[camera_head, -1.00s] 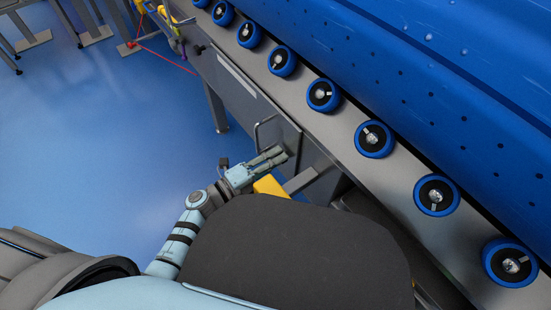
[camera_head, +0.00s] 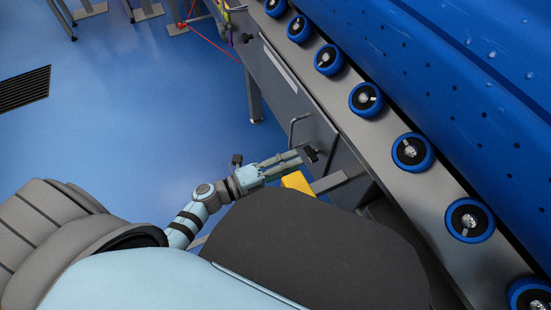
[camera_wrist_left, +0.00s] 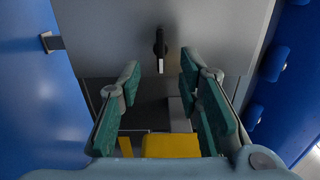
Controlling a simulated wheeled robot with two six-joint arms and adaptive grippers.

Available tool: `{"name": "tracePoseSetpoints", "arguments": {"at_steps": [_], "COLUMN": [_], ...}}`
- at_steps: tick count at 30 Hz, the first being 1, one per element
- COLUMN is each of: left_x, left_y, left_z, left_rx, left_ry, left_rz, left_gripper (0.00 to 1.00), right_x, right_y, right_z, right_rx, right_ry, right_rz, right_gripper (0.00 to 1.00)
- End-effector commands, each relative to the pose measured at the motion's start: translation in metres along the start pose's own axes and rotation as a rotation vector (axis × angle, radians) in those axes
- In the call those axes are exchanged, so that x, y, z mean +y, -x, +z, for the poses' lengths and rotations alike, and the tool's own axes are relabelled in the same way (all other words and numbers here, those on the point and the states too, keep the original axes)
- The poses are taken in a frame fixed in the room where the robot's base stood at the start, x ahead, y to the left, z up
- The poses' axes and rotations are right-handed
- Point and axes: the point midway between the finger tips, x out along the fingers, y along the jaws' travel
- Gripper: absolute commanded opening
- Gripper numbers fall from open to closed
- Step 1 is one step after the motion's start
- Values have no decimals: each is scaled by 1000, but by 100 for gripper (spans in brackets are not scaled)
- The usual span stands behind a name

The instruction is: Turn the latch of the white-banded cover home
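A grey cover (camera_head: 287,95) with a white band (camera_head: 279,62) is on the side of the machine in the head view. A black latch (camera_head: 311,155) sits low on the grey side, just beyond my left fingertips. In the left wrist view the latch (camera_wrist_left: 160,46) points straight down and has a pale lower tip. My left gripper (camera_head: 296,163) is open and empty. Its two fingers stand apart below the latch in the left wrist view (camera_wrist_left: 159,80), not touching it. The white band does not show there. My right gripper is not in view.
A bent metal handle (camera_head: 292,130) stands out from the side near my left gripper. A yellow block (camera_head: 297,182) and a grey bar (camera_head: 329,182) lie just below it. Blue-rimmed rollers (camera_head: 411,152) line the ledge above.

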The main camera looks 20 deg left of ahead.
Motion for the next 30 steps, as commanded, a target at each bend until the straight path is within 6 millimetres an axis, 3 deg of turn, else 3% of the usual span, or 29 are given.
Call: {"name": "tracePoseSetpoints", "arguments": {"at_steps": [3, 9, 26, 28, 30], "left_x": [1, 0, 0, 6, 26], "left_y": [34, 66, 69, 70, 78], "left_z": [0, 0, 1, 14, 41], "left_rx": [2, 0, -3, -63, -200], "left_ry": [0, 1, 13, 78, 217], "left_rz": [5, 1, 2, 24, 67], "left_gripper": [32, 32, 32, 32, 32], "right_x": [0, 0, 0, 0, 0], "right_y": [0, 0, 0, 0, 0], "right_z": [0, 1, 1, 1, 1], "right_rx": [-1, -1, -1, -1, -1], "right_ry": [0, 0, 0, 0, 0], "right_rz": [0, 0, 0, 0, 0], "right_gripper": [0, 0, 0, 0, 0]}}
